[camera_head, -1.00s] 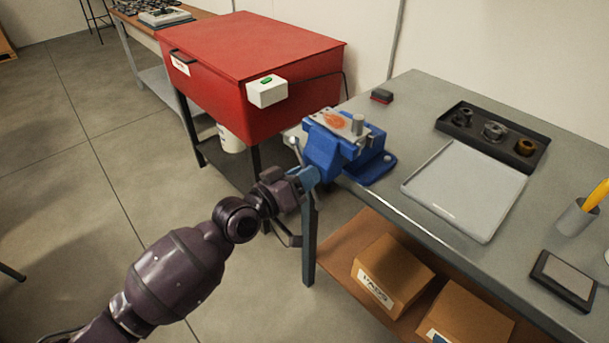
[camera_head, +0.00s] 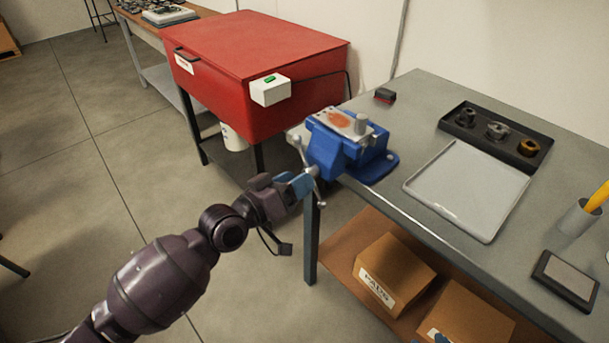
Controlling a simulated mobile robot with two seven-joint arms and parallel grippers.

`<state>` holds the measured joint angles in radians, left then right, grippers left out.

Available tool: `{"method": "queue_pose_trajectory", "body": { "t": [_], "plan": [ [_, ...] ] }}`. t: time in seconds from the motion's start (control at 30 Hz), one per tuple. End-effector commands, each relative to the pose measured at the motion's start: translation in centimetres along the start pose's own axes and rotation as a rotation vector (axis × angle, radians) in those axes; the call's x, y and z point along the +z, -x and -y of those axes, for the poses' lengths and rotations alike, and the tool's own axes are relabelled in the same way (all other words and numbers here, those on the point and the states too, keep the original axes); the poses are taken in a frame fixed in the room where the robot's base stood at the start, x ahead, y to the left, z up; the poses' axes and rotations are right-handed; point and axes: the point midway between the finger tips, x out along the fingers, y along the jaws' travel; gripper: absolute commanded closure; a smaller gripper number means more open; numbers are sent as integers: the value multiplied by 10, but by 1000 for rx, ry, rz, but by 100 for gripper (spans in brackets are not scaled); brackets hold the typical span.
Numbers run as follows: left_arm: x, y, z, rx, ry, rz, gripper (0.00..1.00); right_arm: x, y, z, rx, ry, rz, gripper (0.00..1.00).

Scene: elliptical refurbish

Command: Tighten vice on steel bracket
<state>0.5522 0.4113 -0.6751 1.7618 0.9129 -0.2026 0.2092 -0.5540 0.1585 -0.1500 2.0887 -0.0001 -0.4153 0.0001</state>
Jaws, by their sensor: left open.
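The blue vice (camera_head: 328,158) is mounted at the left corner of the grey workbench (camera_head: 430,100). The steel bracket (camera_head: 345,122), a flat plate with an orange-brown patch and an upright grey stub, sits at the top of the vice, in its jaws. The vice's metal handle bar (camera_head: 318,188) hangs slanted at the front. My left gripper (camera_head: 303,185), with bluish fingertips, is open right by the handle and the vice's screw end. I cannot tell if the fingers touch the bar. My right gripper is not in view.
A red cabinet (camera_head: 262,45) with a white switch box (camera_head: 270,90) stands behind left of the vice. On the bench are a dark parts tray (camera_head: 530,130), a light grey tray (camera_head: 468,190) and a pencil cup (camera_head: 578,222). Cardboard boxes (camera_head: 393,272) sit on the lower shelf.

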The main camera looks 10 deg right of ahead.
Motion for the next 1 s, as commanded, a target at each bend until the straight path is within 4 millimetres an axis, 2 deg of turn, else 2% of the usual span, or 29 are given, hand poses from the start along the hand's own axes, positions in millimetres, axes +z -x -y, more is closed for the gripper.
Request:
{"method": "queue_pose_trajectory", "body": {
  "t": [0.2,0.4,0.6,1.0],
  "plan": [
    [0,42,1,-2,0,2,43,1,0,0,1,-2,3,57],
    [0,67,1,-2,0,1,43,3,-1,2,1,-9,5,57],
    [0,76,0,-1,1,1,43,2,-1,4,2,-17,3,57],
    [0,76,0,-1,1,1,43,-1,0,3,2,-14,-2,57]
  ]
}}
